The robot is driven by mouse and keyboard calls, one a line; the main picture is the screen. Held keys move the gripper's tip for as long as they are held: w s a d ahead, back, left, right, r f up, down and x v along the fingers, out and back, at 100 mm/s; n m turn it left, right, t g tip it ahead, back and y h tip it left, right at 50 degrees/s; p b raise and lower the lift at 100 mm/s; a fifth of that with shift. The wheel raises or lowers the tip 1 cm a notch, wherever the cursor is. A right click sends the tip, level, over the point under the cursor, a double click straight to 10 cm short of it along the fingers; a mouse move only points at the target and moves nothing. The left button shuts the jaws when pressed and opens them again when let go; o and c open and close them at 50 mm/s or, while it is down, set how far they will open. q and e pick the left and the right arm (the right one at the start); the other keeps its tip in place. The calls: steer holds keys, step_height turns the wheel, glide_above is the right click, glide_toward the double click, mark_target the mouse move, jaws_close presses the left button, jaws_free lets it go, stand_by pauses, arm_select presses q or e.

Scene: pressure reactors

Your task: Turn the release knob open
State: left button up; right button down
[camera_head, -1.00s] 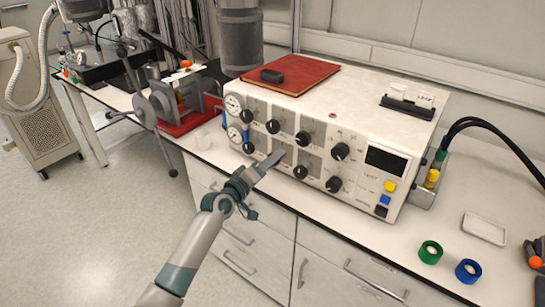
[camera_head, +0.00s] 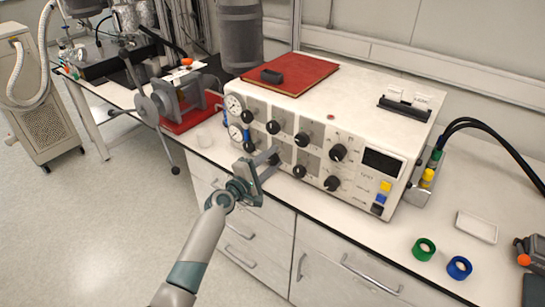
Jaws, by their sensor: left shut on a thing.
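The white control box (camera_head: 385,125) stands on the bench, with two rows of black knobs on its front. My left gripper (camera_head: 273,156) is at the front panel, with its fingers shut on the lower-row knob (camera_head: 274,159) second from the left. The fingers partly hide that knob, and its exact turn angle cannot be told. Other knobs show clear of the gripper, among them the lower knob (camera_head: 299,171) just to its right. The panel labels are too small to read, so I cannot tell which knob is marked release. My right gripper is not in view.
A red book (camera_head: 305,77) with a dark object lies on the box. Two round gauges (camera_head: 234,104) are at its left end, and a dark display (camera_head: 381,162) is at its right. A green ring (camera_head: 424,249), a blue ring (camera_head: 459,268) and a white tray (camera_head: 477,227) lie at right.

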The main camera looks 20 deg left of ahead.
arm_select(q)
steer(key=shift+n, duration=0.6)
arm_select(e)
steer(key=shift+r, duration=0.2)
arm_select(q)
steer(key=o, duration=1.1)
steer(key=shift+c, duration=0.2)
steer(key=shift+s, duration=0.1)
steer(key=b+v, duration=0.2)
steer(key=v, duration=1.5)
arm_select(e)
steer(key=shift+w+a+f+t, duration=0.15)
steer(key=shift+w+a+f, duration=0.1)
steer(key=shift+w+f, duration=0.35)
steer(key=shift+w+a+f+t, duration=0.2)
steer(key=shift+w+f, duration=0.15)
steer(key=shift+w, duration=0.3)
arm_select(q)
steer(key=shift+s+a, duration=0.1)
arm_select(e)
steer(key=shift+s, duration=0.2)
